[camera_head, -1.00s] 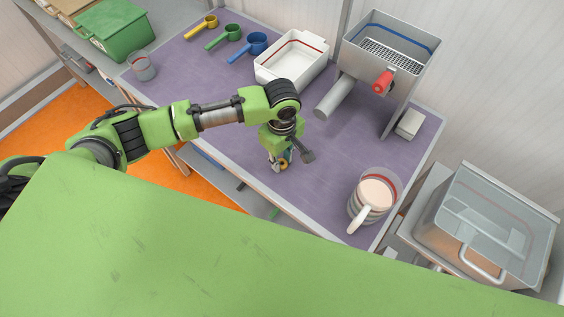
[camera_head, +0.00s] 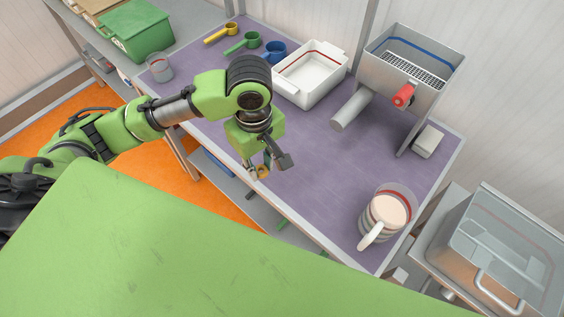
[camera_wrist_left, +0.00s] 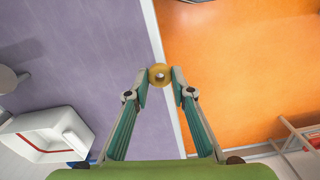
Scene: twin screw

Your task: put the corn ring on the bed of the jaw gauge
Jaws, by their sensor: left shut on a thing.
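The corn ring (camera_wrist_left: 160,75) is a small yellow-brown ring with a hole. My left gripper (camera_wrist_left: 161,88) is shut on it, holding it between the fingertips in the left wrist view. In the head view the left gripper (camera_head: 259,171) points down near the front edge of the purple table, with the ring (camera_head: 263,173) at its tips. The ring is above the table's edge strip in the wrist view. I cannot make out a jaw gauge for certain in either view. My right gripper is not in view.
The purple table (camera_head: 320,185) holds a white tray (camera_head: 311,75), a grey machine (camera_head: 412,70) with a red-ended part, a striped jug (camera_head: 385,215), a small white block (camera_head: 429,142), coloured scoops (camera_head: 274,52) and a clear cup (camera_head: 159,67). A clear bin (camera_head: 505,240) stands right. The table's middle is clear.

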